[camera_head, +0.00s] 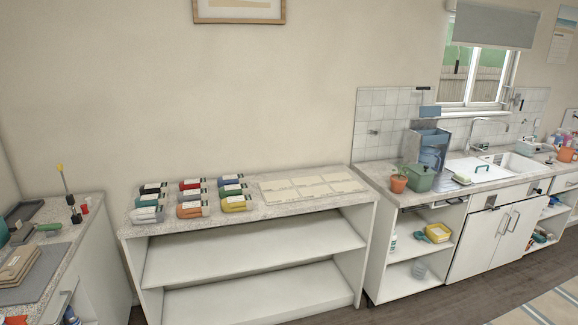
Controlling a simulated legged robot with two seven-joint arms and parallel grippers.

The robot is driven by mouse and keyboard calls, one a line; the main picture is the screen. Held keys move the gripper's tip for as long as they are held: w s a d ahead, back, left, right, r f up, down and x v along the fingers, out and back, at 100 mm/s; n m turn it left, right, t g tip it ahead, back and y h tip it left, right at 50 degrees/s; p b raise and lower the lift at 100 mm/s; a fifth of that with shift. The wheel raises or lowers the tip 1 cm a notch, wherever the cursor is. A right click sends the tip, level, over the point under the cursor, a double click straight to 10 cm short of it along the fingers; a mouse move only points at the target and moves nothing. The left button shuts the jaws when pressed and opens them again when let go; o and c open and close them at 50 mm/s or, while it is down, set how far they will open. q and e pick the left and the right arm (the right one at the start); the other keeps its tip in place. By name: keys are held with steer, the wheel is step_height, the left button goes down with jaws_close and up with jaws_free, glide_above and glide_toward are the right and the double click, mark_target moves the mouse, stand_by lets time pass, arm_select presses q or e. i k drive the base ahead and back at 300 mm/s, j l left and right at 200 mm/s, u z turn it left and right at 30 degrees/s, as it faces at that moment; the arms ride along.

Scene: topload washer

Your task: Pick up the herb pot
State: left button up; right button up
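A small terracotta pot (398,184) with a little green plant stands upright on the counter right of centre, at the counter's left end. A green container (419,178) stands close to its right side. A second orange pot (566,155) with some green above it stands at the far right of the counter. I cannot tell from this view which of the two is the herb pot. Neither of my grippers shows in the head view.
A shelf unit (250,262) with colourful packets on top stands left of the sink counter (378,175). A blue bottle or jug (430,158) is behind the green container. A sink (480,170) lies to the right. Dark floor (420,308) is open in front.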

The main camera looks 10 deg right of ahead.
mark_target(399, 182)
steer(key=i+l+z, duration=0.2)
steer(key=i+z, duration=0.2)
steer(key=i, duration=0.45)
steer(key=i+j+z, duration=0.1)
steer(key=i+z, duration=0.3)
steer(key=i, duration=0.4)
